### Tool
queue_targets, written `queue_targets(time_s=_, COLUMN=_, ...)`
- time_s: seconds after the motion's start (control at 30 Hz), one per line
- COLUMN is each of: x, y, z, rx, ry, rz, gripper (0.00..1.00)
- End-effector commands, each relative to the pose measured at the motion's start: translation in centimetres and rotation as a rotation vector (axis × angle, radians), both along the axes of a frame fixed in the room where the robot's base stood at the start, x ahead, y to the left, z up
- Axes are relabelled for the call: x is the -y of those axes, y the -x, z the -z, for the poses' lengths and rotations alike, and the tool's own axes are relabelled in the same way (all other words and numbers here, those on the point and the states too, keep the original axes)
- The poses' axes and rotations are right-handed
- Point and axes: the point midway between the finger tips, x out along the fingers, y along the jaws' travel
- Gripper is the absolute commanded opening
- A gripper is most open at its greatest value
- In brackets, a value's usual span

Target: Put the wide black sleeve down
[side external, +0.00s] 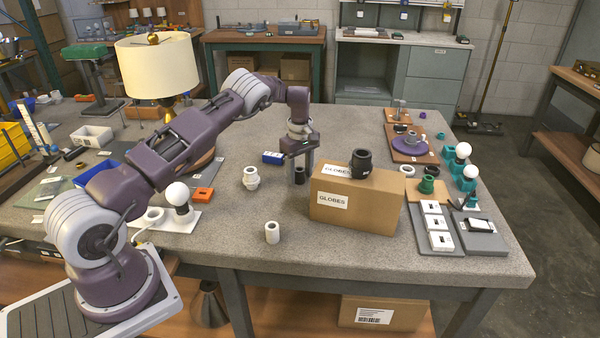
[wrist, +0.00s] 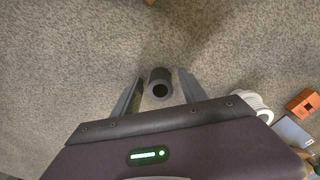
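A black sleeve (side external: 300,176) stands upright on the grey table, left of the cardboard box. In the wrist view the black sleeve (wrist: 159,84) shows its round bore and sits between my fingers, with a gap on each side. My gripper (side external: 300,170) points down around it; in the wrist view my gripper (wrist: 160,88) is open. A larger stepped black part (side external: 361,164) stands on top of the box. I cannot tell for sure which of the two black parts is the wide sleeve.
The cardboard box (side external: 352,205) labelled GLOBES stands close to the right of my gripper. A white fitting (side external: 251,178), a blue box (side external: 273,158) and a white cylinder (side external: 272,232) stand nearby. Bare table (side external: 330,120) lies behind the box.

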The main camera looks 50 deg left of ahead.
Motion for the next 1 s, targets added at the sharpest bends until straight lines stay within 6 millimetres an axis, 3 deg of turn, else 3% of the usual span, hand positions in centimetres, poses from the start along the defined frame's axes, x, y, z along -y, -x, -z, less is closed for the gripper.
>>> queue_targets(time_s=0.17, x=0.0, y=0.0, z=-1.0, rx=0.002, ry=0.0, rz=0.0, gripper=0.51)
queue_targets(time_s=0.4, x=0.0, y=-0.1, z=-7.4, rx=0.005, ry=-0.001, rz=0.001, gripper=0.51)
queue_targets(time_s=0.6, x=-0.1, y=0.0, z=-11.3, rx=0.003, ry=-0.002, rz=0.0, gripper=0.51)
queue_targets(time_s=0.87, x=0.2, y=0.1, z=-13.3, rx=0.012, ry=0.002, rz=0.009, gripper=0.51)
queue_targets(time_s=0.97, x=1.6, y=0.9, z=-17.9, rx=0.067, ry=0.011, rz=0.066, gripper=0.51)
queue_targets(time_s=1.0, x=2.7, y=1.7, z=-20.6, rx=0.099, ry=0.017, rz=0.111, gripper=0.51)
